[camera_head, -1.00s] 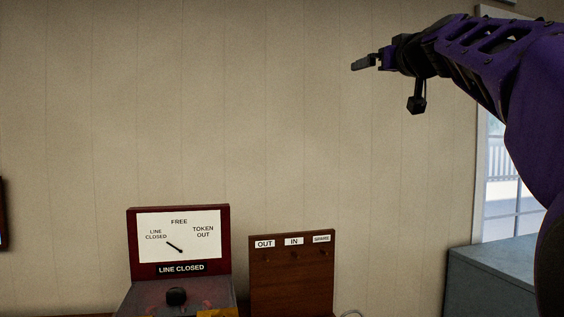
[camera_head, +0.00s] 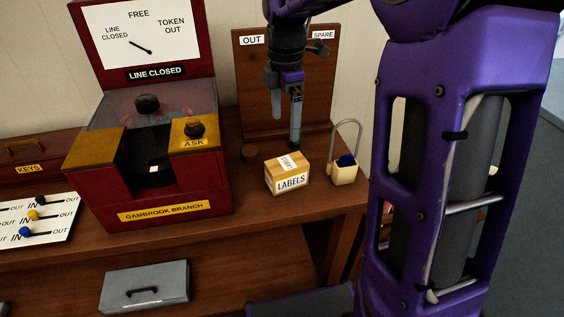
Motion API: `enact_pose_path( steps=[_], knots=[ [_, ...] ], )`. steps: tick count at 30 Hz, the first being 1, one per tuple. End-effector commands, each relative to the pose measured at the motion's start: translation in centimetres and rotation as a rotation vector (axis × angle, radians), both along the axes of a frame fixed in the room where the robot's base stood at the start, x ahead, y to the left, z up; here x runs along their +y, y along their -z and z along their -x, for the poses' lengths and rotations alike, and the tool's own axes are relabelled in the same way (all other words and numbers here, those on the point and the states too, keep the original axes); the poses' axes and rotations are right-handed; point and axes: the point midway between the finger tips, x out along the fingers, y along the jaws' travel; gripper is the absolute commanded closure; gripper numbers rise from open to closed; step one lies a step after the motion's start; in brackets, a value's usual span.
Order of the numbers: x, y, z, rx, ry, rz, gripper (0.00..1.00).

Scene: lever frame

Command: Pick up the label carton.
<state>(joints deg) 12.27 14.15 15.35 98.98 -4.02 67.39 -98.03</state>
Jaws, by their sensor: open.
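The label carton (camera_head: 286,176) is a small tan box with a white "LABELS" front and a white strip on top. It sits on the brown wooden desk, right of the red token machine. My gripper (camera_head: 296,142) points down just behind and above the carton, near the foot of the wooden board.
A cream holder with a tall loop handle (camera_head: 343,172) stands close right of the carton. The red token machine (camera_head: 190,188) is at the left. Desk in front of the carton is clear.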

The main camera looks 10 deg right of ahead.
Motion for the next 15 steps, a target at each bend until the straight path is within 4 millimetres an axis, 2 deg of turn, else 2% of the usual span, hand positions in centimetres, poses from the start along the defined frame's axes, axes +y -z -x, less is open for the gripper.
enact_pose_path(
  steps=[12,15],
  knots=[
    [0.0,8.8,0.1,0.006,-0.003,0.0,0.0],
    [0.0,10.4,0.1,0.004,-0.003,0.0,0.0]
  ],
)
